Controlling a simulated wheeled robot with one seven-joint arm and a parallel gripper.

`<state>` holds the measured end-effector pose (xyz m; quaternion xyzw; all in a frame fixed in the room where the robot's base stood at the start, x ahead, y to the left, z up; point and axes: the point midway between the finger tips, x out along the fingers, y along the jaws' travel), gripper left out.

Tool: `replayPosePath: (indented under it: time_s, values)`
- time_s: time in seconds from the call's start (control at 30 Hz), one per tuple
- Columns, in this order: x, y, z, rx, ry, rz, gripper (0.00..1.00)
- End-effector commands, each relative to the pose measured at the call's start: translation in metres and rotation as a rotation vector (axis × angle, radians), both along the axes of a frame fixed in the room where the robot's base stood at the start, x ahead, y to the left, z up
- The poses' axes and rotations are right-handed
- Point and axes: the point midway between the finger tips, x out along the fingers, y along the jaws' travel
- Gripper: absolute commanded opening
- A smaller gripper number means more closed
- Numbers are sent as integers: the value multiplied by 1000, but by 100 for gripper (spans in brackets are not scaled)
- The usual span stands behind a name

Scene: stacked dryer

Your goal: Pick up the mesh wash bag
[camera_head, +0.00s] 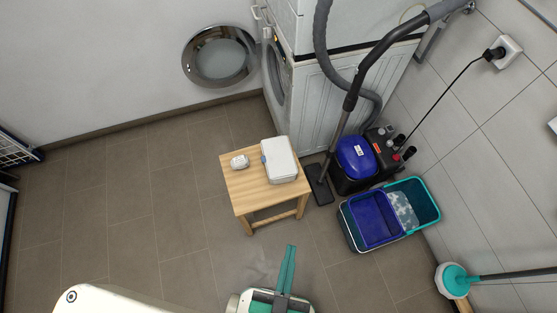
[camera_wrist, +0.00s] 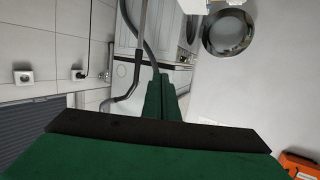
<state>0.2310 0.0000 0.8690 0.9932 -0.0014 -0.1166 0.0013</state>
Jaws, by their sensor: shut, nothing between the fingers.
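No item in view can be clearly made out as a mesh wash bag. A small white item (camera_head: 239,162) lies on the left of a wooden stool (camera_head: 240,202), too small to tell what it is. A white box-like case (camera_head: 280,160) lies beside it on the stool. My gripper (camera_head: 291,248) has long green fingers, which are together and empty. It is in front of the stool and apart from it. In the wrist view the closed fingers (camera_wrist: 161,76) point toward the white machines, and the stool is not seen.
A vacuum cleaner (camera_head: 357,160) and a blue mop bucket (camera_head: 375,220) stand right of the stool. A mop (camera_head: 457,281) is at lower right.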

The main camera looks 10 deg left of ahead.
Motion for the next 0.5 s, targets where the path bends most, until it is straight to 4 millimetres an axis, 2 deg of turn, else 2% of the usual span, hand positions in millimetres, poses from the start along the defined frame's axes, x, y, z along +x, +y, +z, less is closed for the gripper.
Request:
replayPosePath:
  time_s: [0.13, 0.27, 0.33, 0.43, 0.5]
  values:
    - [0, 0, 0, 0, 0, 0, 2]
    - [2, -1, -6, 35, 5, -12, 33]
    - [7, -2, -20, 107, 18, -35, 50]
    - [19, -5, -51, 288, 45, -94, 74]
    - [31, -6, -79, 454, 71, -147, 91]
